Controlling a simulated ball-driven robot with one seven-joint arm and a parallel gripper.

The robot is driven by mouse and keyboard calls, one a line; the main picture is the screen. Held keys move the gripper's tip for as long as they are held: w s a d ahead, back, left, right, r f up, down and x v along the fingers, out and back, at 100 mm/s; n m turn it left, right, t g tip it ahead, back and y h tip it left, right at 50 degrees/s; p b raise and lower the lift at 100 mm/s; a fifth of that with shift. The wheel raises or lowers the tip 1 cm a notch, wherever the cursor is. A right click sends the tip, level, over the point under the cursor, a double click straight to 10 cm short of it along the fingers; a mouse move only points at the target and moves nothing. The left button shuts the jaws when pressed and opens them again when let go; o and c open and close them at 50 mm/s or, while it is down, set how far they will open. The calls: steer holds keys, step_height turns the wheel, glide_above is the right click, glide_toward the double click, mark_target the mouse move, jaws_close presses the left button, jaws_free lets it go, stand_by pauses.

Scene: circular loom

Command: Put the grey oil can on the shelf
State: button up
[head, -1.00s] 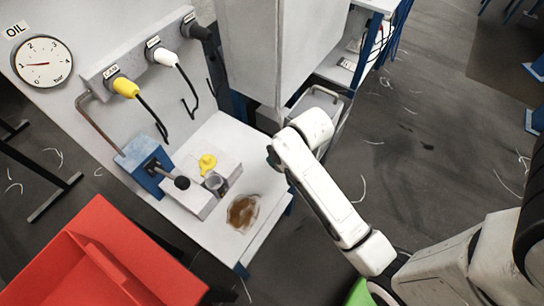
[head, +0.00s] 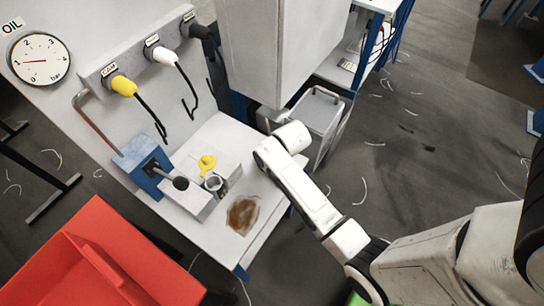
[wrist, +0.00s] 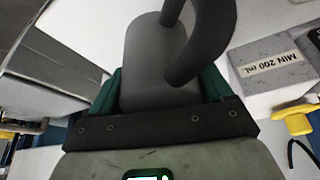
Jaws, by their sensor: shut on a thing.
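In the wrist view my gripper (wrist: 160,98), with green fingers and a dark crossbar, is shut on the grey oil can (wrist: 150,62). The can's curved dark handle shows at the upper right of its body. In the head view the white end of my arm is at the right edge of the white bench top (head: 225,140); the fingers and the can are hidden there. A white shelf (head: 337,72) shows at the upper right of the head view, behind the tall cabinet. I cannot tell which surface is the task's shelf.
A grey block with a yellow cap (head: 207,162) and a small cup (head: 213,183) stand on the bench, beside a brown oil stain (head: 241,215). A blue clamp (head: 143,165) is left of them. The tall cabinet (head: 275,50) and a red bin (head: 95,255) flank the bench.

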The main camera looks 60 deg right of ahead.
steer(key=shift+f, duration=0.1)
steer(key=o, duration=1.2)
